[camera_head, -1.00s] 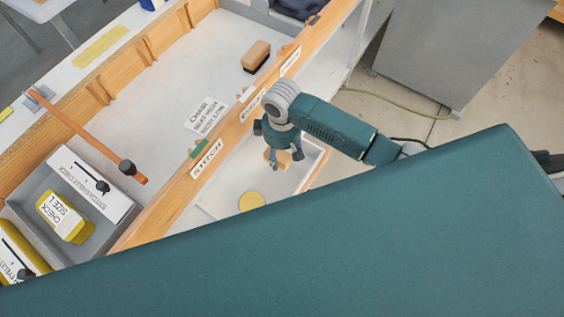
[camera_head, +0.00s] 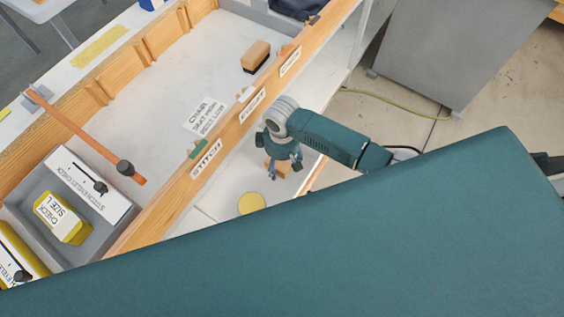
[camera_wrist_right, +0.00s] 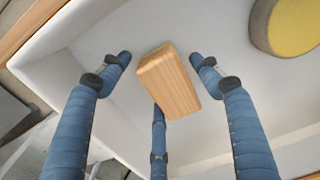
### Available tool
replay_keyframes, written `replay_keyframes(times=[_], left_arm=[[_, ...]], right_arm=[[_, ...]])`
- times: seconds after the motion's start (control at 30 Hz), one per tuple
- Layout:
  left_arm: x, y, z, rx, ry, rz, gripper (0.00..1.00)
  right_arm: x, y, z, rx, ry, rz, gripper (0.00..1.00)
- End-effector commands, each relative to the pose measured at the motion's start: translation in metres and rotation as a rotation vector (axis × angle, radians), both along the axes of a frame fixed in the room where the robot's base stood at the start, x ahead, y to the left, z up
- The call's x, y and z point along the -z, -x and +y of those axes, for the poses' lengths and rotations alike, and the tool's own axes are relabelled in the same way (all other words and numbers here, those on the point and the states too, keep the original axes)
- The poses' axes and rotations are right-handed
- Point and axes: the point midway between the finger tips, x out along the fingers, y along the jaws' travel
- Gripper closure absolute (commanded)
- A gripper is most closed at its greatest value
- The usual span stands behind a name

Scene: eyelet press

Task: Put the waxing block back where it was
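A small pale wooden block, which looks like the waxing block (camera_wrist_right: 168,82), lies in a white tray (camera_wrist_right: 95,35) in the right wrist view. My right gripper (camera_wrist_right: 161,62) has its blue fingers spread around the block, with gaps on the left and right. The third finger is partly hidden behind the block, so I cannot tell if it touches. In the head view the right gripper (camera_head: 284,167) hangs over the tray (camera_head: 222,192), and the block (camera_head: 267,168) shows partly beneath it. My left gripper is out of view.
A round yellow disc (camera_head: 251,203) lies in the tray near the block. A wooden rail with labels (camera_head: 232,134) runs beside the tray. A dark-bristled brush (camera_head: 256,56) and a grey bin with yellow packs (camera_head: 30,192) stand beyond the rail.

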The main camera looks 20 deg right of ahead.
Motion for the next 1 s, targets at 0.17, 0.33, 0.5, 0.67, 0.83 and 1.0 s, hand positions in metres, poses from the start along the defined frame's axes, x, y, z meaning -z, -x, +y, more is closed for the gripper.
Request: replay_keyframes(times=[0.17,0.33,0.5,0.67,0.83,1.0], left_arm=[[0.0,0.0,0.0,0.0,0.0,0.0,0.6],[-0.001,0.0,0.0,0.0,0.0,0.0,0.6],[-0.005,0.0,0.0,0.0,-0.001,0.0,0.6],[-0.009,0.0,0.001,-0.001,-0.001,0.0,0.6],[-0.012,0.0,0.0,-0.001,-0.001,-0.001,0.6],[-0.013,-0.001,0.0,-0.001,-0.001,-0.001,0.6]], right_arm=[[0.0,0.0,0.0,0.0,0.0,0.0,0.31],[-0.004,0.0,0.0,0.0,0.0,0.0,0.31],[-0.027,-0.001,0.001,0.0,-0.002,-0.003,0.31],[-0.062,-0.001,0.0,-0.001,-0.001,-0.003,0.31],[-0.096,-0.001,0.0,-0.001,-0.001,-0.003,0.31],[-0.117,-0.001,0.0,0.0,-0.001,0.0,0.31]])
